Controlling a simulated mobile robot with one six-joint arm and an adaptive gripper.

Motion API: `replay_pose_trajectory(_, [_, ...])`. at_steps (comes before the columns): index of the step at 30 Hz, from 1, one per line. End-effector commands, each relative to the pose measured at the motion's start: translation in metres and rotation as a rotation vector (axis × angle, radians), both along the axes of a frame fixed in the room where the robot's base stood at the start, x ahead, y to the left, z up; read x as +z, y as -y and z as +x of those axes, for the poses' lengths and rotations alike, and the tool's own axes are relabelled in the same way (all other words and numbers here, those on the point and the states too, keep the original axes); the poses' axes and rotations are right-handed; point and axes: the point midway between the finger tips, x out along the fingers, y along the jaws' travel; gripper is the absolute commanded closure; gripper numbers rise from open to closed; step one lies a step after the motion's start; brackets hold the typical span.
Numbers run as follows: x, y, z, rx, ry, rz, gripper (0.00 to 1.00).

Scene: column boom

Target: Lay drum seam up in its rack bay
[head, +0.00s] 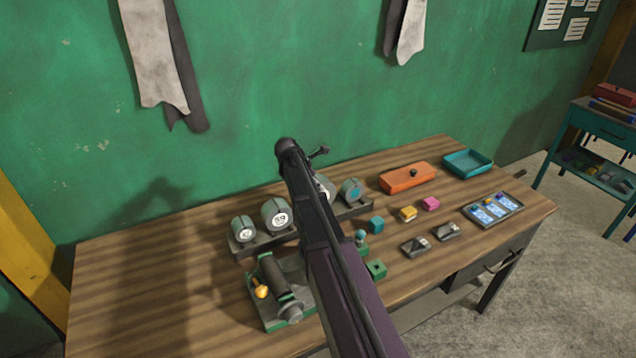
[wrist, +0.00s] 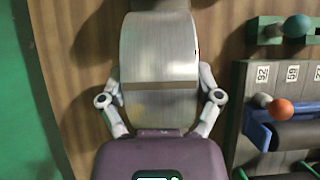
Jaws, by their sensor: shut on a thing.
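My gripper (wrist: 161,96) is shut on a silver metal drum (wrist: 158,48) in the wrist view, with one finger at each side. A thin dark line runs across the drum's curved side; I cannot tell whether it is the seam. In the head view my arm hides the gripper. The rack (head: 262,243) stands at the back of the table, with a small numbered drum (head: 243,229) at its left end. A larger drum marked 59 (head: 277,215) lies beside it, and a teal-faced drum (head: 352,190) lies at the right. My arm covers the rack's middle.
A green fixture with a dark roller (head: 273,277) and a yellow knob (head: 261,291) stands in front of the rack. To the right are an orange box (head: 407,178), a teal tray (head: 467,164), small blocks and a card tray (head: 493,210). The table's left part is clear.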

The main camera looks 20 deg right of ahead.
Motion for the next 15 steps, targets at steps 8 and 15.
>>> replay_pose_trajectory(8, [-0.0017,-0.0001,0.0001,0.0,0.0,-0.001,0.79])
replay_pose_trajectory(15, [-0.0068,-0.0002,0.0001,0.0,0.0,-0.001,0.79])
